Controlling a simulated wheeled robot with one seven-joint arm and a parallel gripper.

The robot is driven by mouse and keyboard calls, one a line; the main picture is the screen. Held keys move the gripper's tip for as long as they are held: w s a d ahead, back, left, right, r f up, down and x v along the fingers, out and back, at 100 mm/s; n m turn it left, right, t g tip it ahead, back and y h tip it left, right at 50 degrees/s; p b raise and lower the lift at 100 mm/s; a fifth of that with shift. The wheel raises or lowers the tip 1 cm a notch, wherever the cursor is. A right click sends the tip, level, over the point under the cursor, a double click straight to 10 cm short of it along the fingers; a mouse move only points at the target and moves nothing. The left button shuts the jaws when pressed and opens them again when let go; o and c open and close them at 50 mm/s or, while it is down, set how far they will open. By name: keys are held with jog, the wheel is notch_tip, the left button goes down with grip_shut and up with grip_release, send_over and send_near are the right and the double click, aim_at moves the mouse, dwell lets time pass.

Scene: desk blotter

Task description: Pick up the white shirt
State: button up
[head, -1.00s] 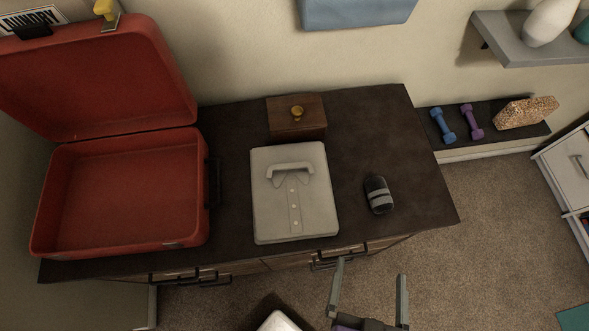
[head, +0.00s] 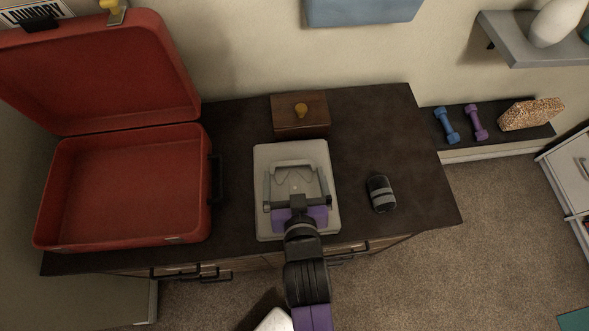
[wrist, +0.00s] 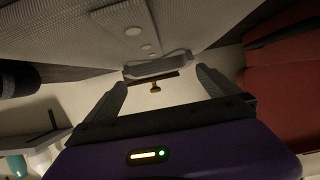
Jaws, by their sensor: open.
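In the wrist view the shirt (wrist: 90,35) fills the top, with buttons and collar showing. My wrist hides the shirt's near middle. I cannot tell whether the fingers touch the cloth.
An open red suitcase (head: 128,238) stands left of the shirt. A wooden box (head: 300,122) with a yellow knob sits behind it. A black and grey object (head: 381,194) lies to the right. The dresser top (head: 370,125) is clear at the back right.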

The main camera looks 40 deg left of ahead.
aim_at(293, 161)
jog(key=shift+x, duration=1.95)
jog(key=c, duration=1.4)
jog(key=shift+c, duration=0.6)
jog(key=shift+r, duration=0.2)
